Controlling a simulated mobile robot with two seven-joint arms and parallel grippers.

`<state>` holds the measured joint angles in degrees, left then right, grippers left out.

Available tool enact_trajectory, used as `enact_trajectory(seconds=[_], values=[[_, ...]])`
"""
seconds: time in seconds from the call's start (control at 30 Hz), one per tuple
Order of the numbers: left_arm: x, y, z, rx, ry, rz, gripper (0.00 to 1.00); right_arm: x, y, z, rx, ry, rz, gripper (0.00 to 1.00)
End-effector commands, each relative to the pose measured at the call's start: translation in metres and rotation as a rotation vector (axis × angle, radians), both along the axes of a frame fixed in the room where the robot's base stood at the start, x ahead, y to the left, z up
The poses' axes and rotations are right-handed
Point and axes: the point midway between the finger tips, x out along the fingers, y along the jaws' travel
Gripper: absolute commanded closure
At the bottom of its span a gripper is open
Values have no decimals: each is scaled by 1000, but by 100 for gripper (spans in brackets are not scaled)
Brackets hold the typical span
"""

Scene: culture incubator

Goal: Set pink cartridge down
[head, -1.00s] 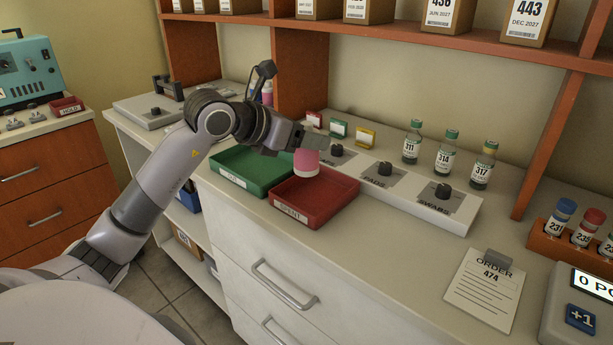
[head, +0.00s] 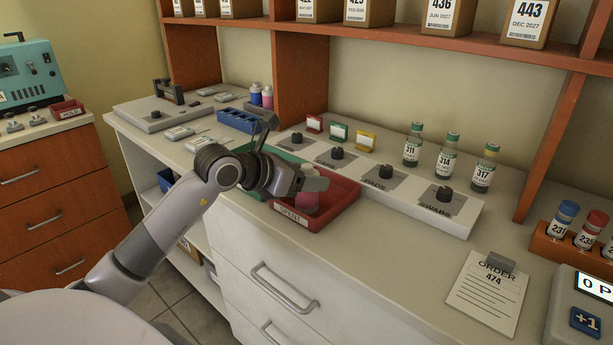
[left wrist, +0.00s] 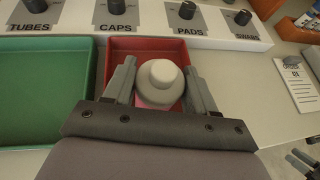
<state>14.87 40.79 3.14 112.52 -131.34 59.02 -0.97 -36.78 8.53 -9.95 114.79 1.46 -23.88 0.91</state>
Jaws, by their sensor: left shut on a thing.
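The pink cartridge (head: 305,204) is upright inside the red tray labelled SPENT (head: 345,198), near its left front part. In the left wrist view its pale round end (left wrist: 161,76) faces the camera, with a little pink below it. My left gripper (head: 312,184) is over the tray, shut on the cartridge, with one finger on each side of it. Whether the cartridge touches the tray floor is hidden. Grey parts at the lower right edge of the left wrist view may be my right gripper (left wrist: 304,160); its state cannot be made out.
A green tray (left wrist: 45,90) adjoins the red tray on the left, partly behind my arm. A white dispenser strip with black knobs (head: 400,190) runs behind the trays. Vials (head: 447,155) stand on it. A blue rack (head: 237,121) and bottles stand further back. Counter before the order sheet is clear.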

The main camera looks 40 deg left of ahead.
Motion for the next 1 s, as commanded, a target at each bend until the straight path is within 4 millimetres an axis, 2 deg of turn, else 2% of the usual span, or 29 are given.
enact_trajectory(seconds=[0.03,0.1,0.5,1.0], values=[[0,0,-1,0,0,0,34,0,0,-1,0,2,0,57],[0,0,-1,0,1,-1,18,0,0,-1,0,2,0,57],[-2,1,3,0,1,0,18,0,0,2,-1,-1,1,57],[-74,21,37,2,1,0,18,1,1,-6,3,2,0,57]])
